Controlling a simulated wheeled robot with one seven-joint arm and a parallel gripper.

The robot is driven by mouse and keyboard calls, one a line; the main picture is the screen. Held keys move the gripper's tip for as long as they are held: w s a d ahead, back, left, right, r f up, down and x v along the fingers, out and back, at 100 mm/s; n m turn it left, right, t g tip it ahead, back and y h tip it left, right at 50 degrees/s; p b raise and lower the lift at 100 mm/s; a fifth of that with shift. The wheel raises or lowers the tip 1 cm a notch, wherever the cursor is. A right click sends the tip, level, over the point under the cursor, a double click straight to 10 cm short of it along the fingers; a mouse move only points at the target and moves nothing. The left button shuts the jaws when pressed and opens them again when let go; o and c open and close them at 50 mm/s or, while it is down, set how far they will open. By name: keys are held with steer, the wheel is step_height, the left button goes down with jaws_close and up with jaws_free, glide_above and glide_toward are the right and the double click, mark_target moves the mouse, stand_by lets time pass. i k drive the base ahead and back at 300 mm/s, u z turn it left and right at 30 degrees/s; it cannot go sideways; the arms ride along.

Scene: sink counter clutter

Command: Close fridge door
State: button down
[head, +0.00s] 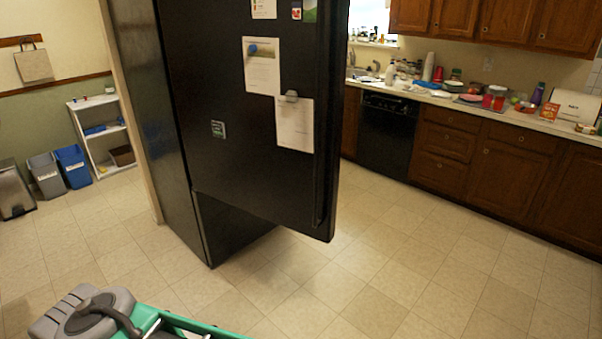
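The black fridge (135,120) stands left of the middle in the head view. Its upper door (222,90) is open, swung out from the body, with its free edge (328,130) to the right and closer to me. The door's lower edge hangs above the floor. Papers and magnets are on its front. The lower front panel (230,225) lies at a different angle, under the open door. The fridge inside is hidden behind the door. My gripper is not in view; only grey and green parts, likely mine, show at the bottom left.
The tiled floor (380,290) is clear in front and to the right of the door. A cluttered counter (560,128) with wooden cabinets and a black dishwasher (387,137) runs along the right. Bins (73,166) and a white shelf (101,130) stand at the left.

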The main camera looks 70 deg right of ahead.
mark_target(296, 190)
steer(key=u, duration=0.05)
steer(key=k, duration=0.2)
steer(key=z, duration=0.9)
steer(key=i, duration=0.75)
steer(key=u, duration=0.4)
